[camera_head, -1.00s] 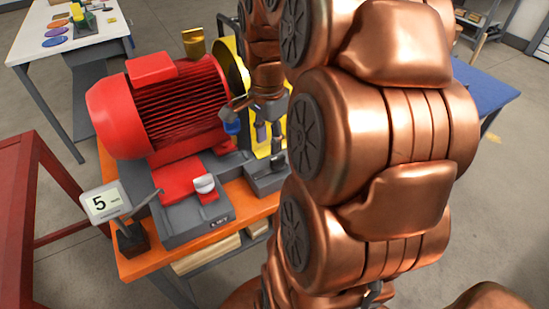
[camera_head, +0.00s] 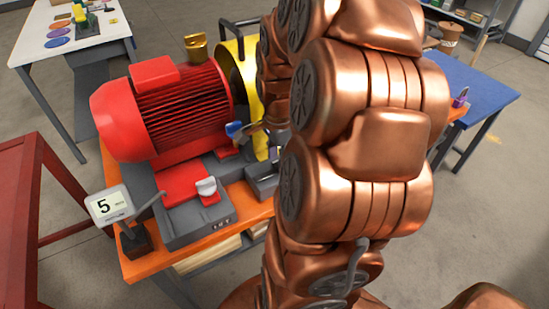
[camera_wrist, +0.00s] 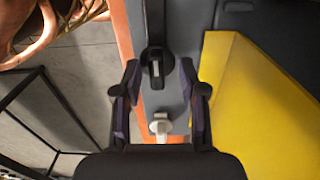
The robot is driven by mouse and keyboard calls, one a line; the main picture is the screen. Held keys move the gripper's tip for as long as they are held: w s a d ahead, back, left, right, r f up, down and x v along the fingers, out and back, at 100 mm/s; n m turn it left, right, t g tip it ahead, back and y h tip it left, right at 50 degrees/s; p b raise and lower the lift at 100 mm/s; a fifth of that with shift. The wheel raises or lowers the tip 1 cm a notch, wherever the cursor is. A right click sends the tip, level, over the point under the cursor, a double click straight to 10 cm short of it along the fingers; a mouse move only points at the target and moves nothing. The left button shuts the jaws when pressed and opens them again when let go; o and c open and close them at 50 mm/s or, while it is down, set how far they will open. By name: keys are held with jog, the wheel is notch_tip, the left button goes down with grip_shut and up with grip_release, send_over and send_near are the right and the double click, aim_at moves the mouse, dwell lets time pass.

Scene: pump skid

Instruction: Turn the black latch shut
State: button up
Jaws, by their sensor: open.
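The black latch (camera_wrist: 155,72) shows in the wrist view, a dark round-ended piece with a pale stripe along it, on a grey strip. My gripper (camera_wrist: 159,66) is open, with one finger to the left of the latch and one to the right. The latch appears between the fingertips, with gaps on both sides; I cannot tell the height difference. In the head view my copper arm hides most of the gripper and the latch cannot be made out clearly.
A pale knob (camera_wrist: 160,125) sits nearer along the strip; a yellow guard (camera_wrist: 250,100) is at the right.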

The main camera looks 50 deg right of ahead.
jog(key=shift+f, duration=0.15)
jog(key=shift+c, duration=0.2)
grip_shut()
dwell(0.4)
